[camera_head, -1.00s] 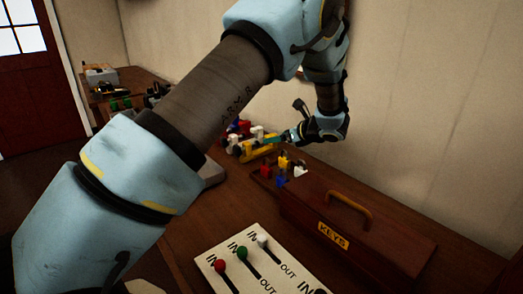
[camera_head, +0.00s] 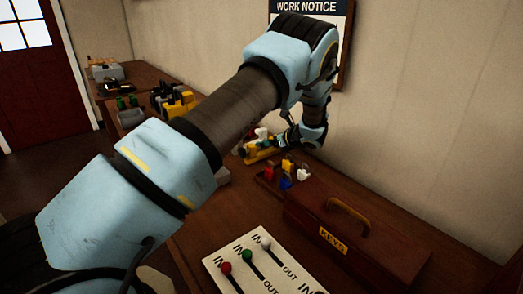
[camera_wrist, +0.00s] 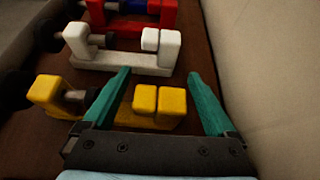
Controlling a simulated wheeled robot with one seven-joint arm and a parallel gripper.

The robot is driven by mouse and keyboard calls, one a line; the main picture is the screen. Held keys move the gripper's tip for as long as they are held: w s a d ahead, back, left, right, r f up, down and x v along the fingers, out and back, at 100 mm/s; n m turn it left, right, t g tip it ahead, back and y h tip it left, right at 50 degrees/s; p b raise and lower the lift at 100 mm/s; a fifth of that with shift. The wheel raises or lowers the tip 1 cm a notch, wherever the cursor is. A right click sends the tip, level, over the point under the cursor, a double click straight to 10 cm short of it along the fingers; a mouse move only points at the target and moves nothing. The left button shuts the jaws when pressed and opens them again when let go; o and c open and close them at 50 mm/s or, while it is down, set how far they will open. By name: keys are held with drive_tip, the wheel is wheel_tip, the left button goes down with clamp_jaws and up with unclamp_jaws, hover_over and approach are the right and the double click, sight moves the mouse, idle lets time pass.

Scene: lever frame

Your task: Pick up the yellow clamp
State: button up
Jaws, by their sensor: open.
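The yellow clamp (camera_wrist: 134,116) lies on the wooden surface in the wrist view, with a block at its left end, a screw, and two blocks at its right. My gripper (camera_wrist: 160,78) is open, its two teal fingers above the clamp. The fingers appear on either side of the two right-hand yellow blocks. Nothing is held. In the head view the yellow clamp (camera_head: 262,152) shows partly behind my arm, and whether the fingers touch it cannot be told.
A white clamp (camera_wrist: 125,59) lies just beyond the yellow one, with red and blue clamps (camera_wrist: 130,15) farther on. The wall (camera_wrist: 262,60) is close on the right. A brown KEYS box (camera_head: 360,238), small coloured pieces (camera_head: 286,172) and a lever panel (camera_head: 250,268) are nearer.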

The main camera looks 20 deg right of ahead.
clamp_jaws()
idle(0.6)
